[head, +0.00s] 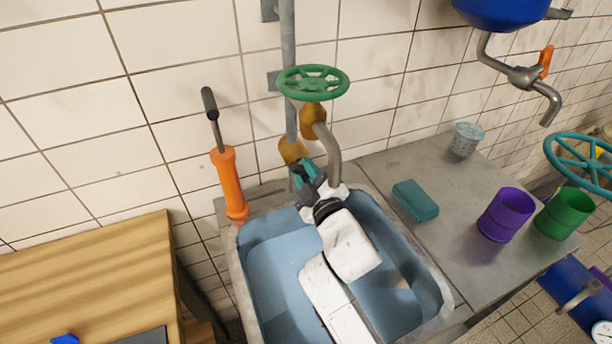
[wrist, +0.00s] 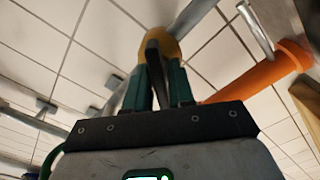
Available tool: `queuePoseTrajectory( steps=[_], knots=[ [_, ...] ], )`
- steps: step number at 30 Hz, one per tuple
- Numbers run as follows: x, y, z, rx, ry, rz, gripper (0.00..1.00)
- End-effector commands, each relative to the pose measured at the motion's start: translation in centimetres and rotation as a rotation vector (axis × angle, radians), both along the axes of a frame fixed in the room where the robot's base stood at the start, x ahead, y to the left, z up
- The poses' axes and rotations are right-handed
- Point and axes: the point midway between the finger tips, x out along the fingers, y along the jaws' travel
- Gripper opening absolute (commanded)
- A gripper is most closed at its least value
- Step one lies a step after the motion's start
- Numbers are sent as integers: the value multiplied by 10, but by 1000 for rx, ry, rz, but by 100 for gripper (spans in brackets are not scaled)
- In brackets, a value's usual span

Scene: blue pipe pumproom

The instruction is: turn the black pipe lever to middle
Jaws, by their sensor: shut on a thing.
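The black lever (wrist: 153,62) shows in the wrist view, pointing from the ochre valve body (wrist: 160,44) toward my palm. My gripper (wrist: 157,76) has its dark green fingers on either side of the lever, shut on it. In the head view my gripper (head: 301,168) is at the wall pipe, just below the ochre valve body (head: 292,150), above the sink's back edge. There the lever is mostly hidden by my fingers, and I cannot tell its exact angle.
A green handwheel (head: 312,82) and a curved spout (head: 330,150) are close above and right of my gripper. An orange pump (head: 229,185) stands to the left. My arm crosses the blue sink (head: 265,270). A teal sponge (head: 416,200) and purple cup (head: 506,214) are on the right counter.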

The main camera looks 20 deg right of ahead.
Motion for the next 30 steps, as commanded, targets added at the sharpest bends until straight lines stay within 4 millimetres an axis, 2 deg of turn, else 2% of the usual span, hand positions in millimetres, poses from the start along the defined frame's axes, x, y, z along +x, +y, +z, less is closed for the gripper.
queuePoseTrajectory(
  steps=[9, 23, 24, 27, 30],
  knots=[
    [0, 0, -3, 97, 5, -1, 0],
    [0, 0, -3, 108, 6, 0, 0],
    [0, 0, -3, 108, 6, 0, 27],
    [0, 0, -2, 107, 5, -1, 37],
    [0, 0, -2, 107, 3, -1, 38]
  ],
)
